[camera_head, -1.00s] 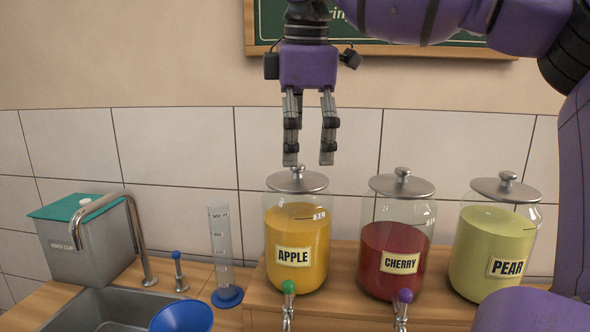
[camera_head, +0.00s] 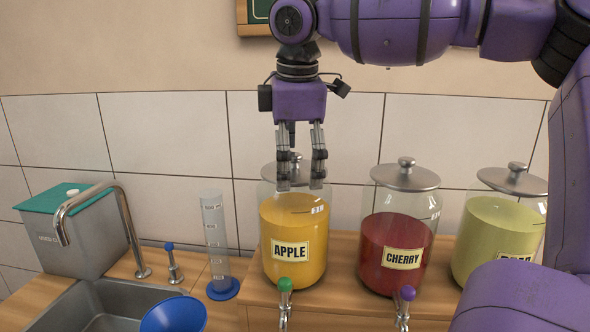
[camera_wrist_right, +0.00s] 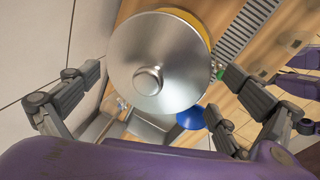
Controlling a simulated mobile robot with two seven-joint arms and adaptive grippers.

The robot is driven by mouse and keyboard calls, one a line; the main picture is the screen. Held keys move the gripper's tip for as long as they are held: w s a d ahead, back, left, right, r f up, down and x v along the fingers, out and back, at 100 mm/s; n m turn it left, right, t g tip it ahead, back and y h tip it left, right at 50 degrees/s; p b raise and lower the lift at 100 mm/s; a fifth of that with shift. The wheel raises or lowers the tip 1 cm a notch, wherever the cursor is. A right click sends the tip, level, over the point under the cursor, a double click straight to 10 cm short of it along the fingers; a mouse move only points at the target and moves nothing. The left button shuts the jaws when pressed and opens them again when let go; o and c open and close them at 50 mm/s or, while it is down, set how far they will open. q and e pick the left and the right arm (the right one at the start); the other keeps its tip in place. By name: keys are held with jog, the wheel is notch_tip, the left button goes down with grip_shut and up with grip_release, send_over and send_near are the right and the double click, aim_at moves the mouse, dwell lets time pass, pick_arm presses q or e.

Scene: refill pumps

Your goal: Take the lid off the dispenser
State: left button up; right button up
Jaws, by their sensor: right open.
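The apple dispenser (camera_head: 292,225) is a glass jar of orange juice on the wooden riser, with a green tap at its front. Its metal lid (camera_wrist_right: 159,62) with a round knob sits on top; in the head view the gripper fingers partly cover it. My right gripper (camera_head: 299,188) points down over this lid, open. In the right wrist view the lid and its knob (camera_wrist_right: 148,80) lie between the spread fingers, a little toward the top of the picture. I cannot tell whether a finger touches the lid. My left gripper is not in view.
The cherry dispenser (camera_head: 398,235) and pear dispenser (camera_head: 497,240) stand to the right, both lidded. A measuring cylinder (camera_head: 217,250) stands just left. Further left are a faucet (camera_head: 122,225), a sink (camera_head: 95,310), a blue funnel (camera_head: 173,314) and a grey bin (camera_head: 75,240).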

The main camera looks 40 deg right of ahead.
jog(key=shift+c, duration=0.4)
jog(key=c, duration=0.8)
jog(key=shift+s+a+r, duration=0.15)
jog(key=shift+s, duration=0.15)
jog(key=c, duration=0.7)
jog(key=shift+w, duration=0.1)
jog(key=shift+c, duration=0.3)
jog(key=shift+r, duration=0.1)
